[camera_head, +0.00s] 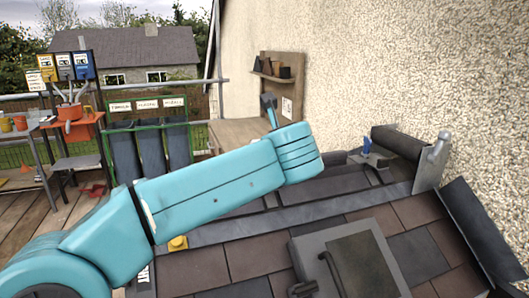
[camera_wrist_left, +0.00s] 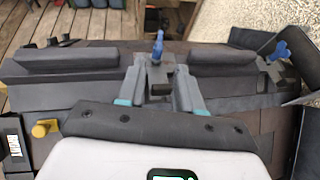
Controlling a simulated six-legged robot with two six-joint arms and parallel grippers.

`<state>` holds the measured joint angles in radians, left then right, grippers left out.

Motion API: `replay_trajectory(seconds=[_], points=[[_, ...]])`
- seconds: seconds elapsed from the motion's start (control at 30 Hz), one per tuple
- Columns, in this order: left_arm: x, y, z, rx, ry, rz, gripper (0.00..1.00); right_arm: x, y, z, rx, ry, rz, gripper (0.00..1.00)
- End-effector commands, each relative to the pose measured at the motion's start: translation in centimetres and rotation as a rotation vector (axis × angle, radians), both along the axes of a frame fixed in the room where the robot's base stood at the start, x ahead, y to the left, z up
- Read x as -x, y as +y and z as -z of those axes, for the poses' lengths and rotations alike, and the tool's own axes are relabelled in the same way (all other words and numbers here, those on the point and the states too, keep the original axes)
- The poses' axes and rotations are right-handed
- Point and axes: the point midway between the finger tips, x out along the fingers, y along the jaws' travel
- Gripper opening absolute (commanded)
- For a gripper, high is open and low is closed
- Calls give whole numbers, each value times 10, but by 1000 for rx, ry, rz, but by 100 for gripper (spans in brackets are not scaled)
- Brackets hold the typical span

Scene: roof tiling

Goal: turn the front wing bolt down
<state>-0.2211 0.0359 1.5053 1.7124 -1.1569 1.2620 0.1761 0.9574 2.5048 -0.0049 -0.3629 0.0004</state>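In the left wrist view a blue wing bolt (camera_wrist_left: 158,46) stands upright on a dark clamp block (camera_wrist_left: 158,80), just beyond my left gripper (camera_wrist_left: 158,92). The two fingers are apart, one on each side of the block, with nothing visibly gripped. A second blue wing bolt (camera_wrist_left: 280,51) is tilted at the right, and it also shows in the head view (camera_head: 367,146). In the head view my teal left arm crosses the roof and its wrist hides the gripper fingertips and the nearer bolt. My right gripper is in neither view.
A dark panel with a hatch (camera_head: 357,263) lies on the brown roof tiles (camera_head: 397,213). A yellow knob (camera_head: 178,243) is below my arm. A stucco wall (camera_head: 400,60) rises at the right. Workbenches and a tile rack (camera_head: 150,148) stand behind.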

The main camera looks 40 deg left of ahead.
Motion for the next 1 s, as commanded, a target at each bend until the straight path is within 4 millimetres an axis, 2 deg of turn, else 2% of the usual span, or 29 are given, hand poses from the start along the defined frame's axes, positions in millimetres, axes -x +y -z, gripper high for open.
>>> replay_trajectory(seconds=[0.3,0.5,0.7,0.97,1.0], points=[[-45,54,30,0,3,-4,35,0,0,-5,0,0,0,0],[-69,81,44,-1,2,-2,35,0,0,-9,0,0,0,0],[-80,93,50,0,0,-1,35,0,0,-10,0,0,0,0],[-82,95,51,0,0,1,35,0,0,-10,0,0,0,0],[-82,95,51,0,0,0,32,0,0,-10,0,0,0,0]])
